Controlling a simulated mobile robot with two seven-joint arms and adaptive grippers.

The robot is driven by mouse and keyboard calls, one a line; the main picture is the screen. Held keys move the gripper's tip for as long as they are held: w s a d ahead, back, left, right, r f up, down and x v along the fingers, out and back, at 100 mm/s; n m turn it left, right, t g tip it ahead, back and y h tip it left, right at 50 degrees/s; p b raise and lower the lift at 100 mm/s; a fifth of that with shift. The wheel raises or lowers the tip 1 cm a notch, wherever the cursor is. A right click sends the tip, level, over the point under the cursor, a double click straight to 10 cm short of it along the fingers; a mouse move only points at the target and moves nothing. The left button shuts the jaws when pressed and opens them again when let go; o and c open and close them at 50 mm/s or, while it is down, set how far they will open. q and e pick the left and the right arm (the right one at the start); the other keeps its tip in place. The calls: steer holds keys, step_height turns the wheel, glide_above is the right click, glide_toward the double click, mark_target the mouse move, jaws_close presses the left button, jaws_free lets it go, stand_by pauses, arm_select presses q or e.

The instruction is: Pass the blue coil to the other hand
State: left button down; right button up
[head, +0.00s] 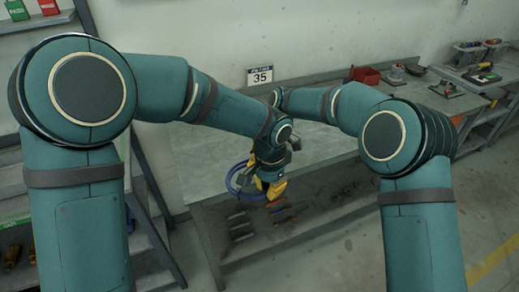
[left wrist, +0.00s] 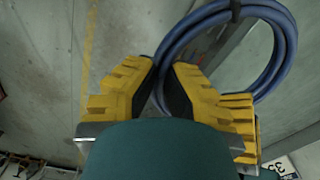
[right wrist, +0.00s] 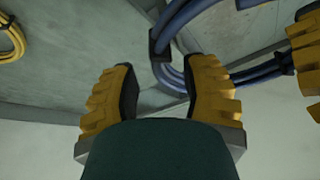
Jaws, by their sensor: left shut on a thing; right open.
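The blue coil (head: 240,184) is a ring of several hose loops with dark ties. In the head view it hangs beside my left gripper (head: 270,186), above the floor in front of the bench. In the left wrist view, my left gripper (left wrist: 164,78) is shut on one side of the blue coil (left wrist: 284,45). In the right wrist view, my right gripper (right wrist: 160,68) is open, with a tied part of the blue coil (right wrist: 180,20) at its fingertips. I cannot tell whether they touch. My right gripper is largely hidden in the head view.
The grey bench (head: 320,143) runs along the wall, its near top mostly clear. A red bin (head: 364,75) and other parts stand farther right. Shelves (head: 40,20) are at the left. A yellow coil (right wrist: 12,40) shows in the right wrist view.

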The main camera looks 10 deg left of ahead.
steer(key=shift+o, duration=0.3)
steer(key=shift+f, duration=0.1)
jaws_close()
arm_select(q)
steer(key=c, duration=1.1)
jaws_free()
steer(key=shift+o, duration=0.2)
steer(key=shift+r, duration=0.1)
